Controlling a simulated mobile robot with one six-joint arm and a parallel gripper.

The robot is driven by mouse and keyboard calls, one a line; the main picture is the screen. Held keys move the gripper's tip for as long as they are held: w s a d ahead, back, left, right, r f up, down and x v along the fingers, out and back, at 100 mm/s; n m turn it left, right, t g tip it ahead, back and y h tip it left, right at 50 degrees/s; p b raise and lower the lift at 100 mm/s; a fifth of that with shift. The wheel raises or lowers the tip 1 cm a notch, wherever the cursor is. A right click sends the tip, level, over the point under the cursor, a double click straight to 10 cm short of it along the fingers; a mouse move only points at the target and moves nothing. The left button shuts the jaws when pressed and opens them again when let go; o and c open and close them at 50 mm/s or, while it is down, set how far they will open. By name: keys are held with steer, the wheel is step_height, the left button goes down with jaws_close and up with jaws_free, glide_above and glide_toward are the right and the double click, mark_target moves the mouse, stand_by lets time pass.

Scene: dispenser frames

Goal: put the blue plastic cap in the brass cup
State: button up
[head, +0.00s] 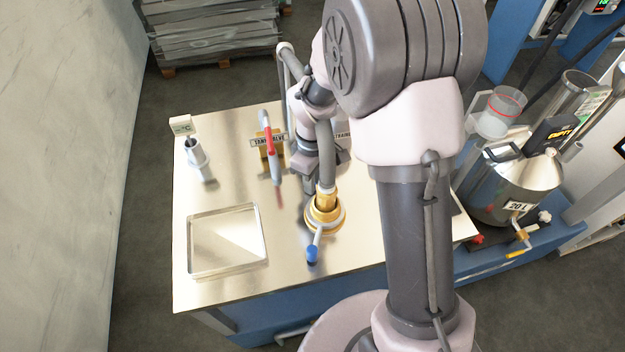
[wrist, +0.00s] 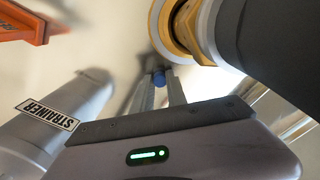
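A small blue plastic cap (wrist: 158,77) shows in the wrist view between my two fingertips and fills the gap there. My gripper (wrist: 163,82) looks shut on it, close above the pale metal top. In the head view my gripper (head: 309,186) points down behind the brass fitting, and the cap is hidden. The brass fitting (head: 324,213) has a pale ring and a grey pipe or arm part rising over it. It also shows at the upper right of the wrist view (wrist: 185,28). I cannot make out for sure whether it is the brass cup.
A blue-tipped lever (head: 312,253) sticks out in front of the brass fitting. A red-handled valve (head: 268,140) and a shallow square tray (head: 228,271) stand to the left. The grey strainer body (wrist: 50,125) is close beside my gripper. A steel 20 L can (head: 510,185) stands right.

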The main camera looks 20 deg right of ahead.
steer(key=o, duration=0.4)
